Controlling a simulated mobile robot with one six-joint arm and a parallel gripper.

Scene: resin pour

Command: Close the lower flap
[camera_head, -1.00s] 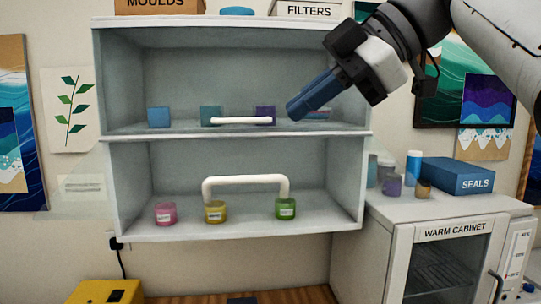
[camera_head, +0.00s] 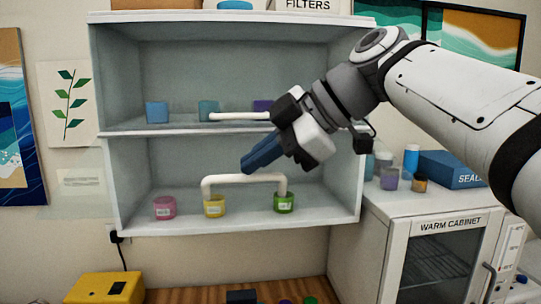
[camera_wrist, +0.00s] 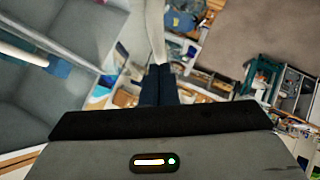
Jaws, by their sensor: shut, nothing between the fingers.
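The wall cabinet (camera_head: 98,100) has an upper and a lower compartment. A white U-shaped handle (camera_head: 245,179) shows in front of the lower compartment. The lower flap it belongs to is clear and its panel can hardly be made out, so I cannot tell its exact angle. My gripper (camera_head: 247,166) has its dark blue fingers shut and empty, pointing down and left just above the handle bar. Contact cannot be told. In the wrist view the shut fingers (camera_wrist: 158,70) point toward a white bar (camera_wrist: 155,30), apparently this handle.
Pink (camera_head: 165,207), yellow (camera_head: 214,206) and green (camera_head: 284,202) jars stand on the lower shelf. A second white handle (camera_head: 238,116) shows at the upper compartment, near blue, teal and purple blocks. The warm cabinet (camera_head: 450,224) stands at right with small jars and a blue box (camera_head: 452,168).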

